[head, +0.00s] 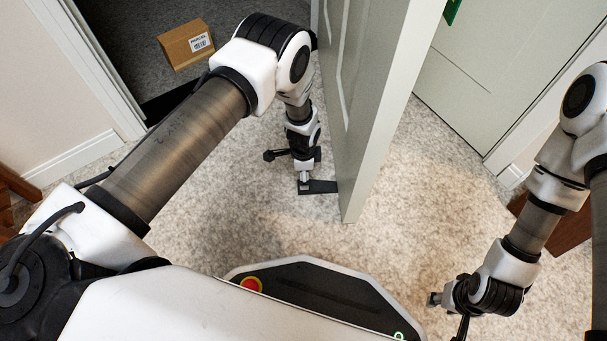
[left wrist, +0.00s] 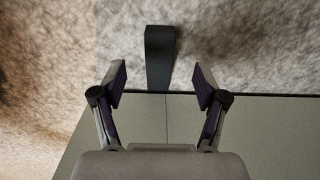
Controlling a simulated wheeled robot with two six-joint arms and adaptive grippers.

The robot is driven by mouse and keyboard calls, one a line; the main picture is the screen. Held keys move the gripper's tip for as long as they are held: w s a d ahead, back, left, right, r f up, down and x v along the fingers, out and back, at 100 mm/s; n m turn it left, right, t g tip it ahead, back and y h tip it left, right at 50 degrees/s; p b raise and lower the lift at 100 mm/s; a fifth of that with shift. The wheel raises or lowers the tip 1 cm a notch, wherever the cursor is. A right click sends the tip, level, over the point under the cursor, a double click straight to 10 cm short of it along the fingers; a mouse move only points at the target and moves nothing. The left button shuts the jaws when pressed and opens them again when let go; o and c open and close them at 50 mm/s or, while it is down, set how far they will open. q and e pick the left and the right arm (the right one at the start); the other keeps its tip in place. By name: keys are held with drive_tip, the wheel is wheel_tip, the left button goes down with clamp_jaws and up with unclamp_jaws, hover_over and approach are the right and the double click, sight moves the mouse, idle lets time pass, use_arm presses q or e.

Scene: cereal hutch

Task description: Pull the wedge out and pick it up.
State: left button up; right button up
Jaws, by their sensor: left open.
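The wedge (head: 322,187) is a small dark block on the carpet at the foot of the open grey-green door (head: 385,85). In the left wrist view the wedge (left wrist: 160,58) sticks out from the door's bottom edge; any part under the door is hidden. My left gripper (head: 304,186) is low beside the wedge in the head view. In the left wrist view its fingers (left wrist: 160,80) are apart, one on each side of the wedge, with visible gaps. My right gripper (head: 447,302) hangs empty at the lower right, far from the wedge; its jaw opening is unclear.
A cardboard parcel (head: 187,44) lies on dark carpet beyond the doorway at the upper left. A closed pale door (head: 510,75) stands at the upper right. A brown wooden piece (head: 545,232) is behind my right arm. The carpet (head: 255,215) in front of the wedge is clear.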

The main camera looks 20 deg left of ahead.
sight(316, 187)
use_arm(q)
wheel_tip(316, 187, down, 8)
drive_tip(key=b, duration=0.5)
drive_tip(key=shift+r, duration=0.1)
drive_tip(key=c, duration=1.3)
